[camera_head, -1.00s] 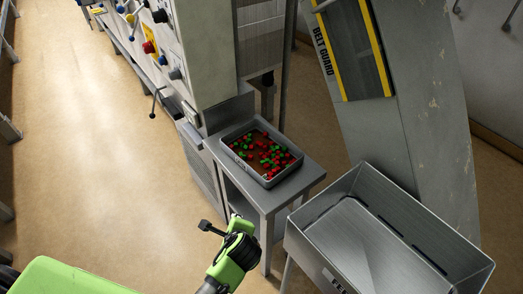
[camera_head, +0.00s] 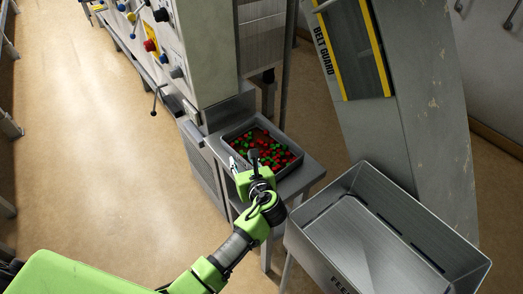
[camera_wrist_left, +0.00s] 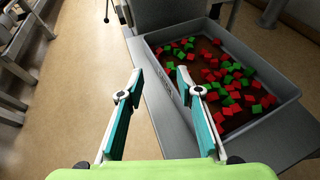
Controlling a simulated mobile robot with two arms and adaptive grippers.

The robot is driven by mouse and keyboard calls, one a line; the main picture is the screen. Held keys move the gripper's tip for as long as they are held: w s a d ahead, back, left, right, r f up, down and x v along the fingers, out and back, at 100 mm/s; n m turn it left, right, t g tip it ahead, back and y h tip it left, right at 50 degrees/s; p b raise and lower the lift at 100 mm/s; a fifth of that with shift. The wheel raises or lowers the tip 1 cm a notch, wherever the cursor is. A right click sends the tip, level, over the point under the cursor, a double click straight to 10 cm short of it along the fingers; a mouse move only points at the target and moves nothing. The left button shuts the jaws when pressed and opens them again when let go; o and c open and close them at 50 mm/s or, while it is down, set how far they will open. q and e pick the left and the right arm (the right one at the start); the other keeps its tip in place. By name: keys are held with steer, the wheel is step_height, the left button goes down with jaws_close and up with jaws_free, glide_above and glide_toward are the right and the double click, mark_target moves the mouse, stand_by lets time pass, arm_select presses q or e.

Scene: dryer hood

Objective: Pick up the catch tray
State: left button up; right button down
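The catch tray (camera_head: 289,174) is a grey, shallow rectangular tray holding several red and green cubes. It sits on a small grey stand (camera_head: 312,174) beside the machine. My left gripper (camera_head: 236,166) is at the tray's near left side and hides part of it. In the left wrist view the tray (camera_wrist_left: 270,62) lies ahead and to the right. There my left gripper (camera_wrist_left: 155,85) is open, with its two teal-padded fingers apart and nothing between them. The right finger overlaps the tray's near left wall in the picture; contact cannot be told. My right gripper is not in view.
A large metal feed bin (camera_head: 370,240) stands right of the stand. A grey panel with a yellow-edged belt guard (camera_head: 352,48) rises behind it. The machine with knobs and levers (camera_head: 200,50) stands behind the stand. The floor (camera_head: 110,170) at left is clear.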

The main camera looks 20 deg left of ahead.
arm_select(q)
steer(key=shift+f+x, duration=0.2)
steer(key=shift+x, duration=3.1)
steer(key=shift+s+d, duration=0.1)
steer(key=shift+s, duration=0.05)
jaws_close()
steer(key=shift+r, duration=0.1)
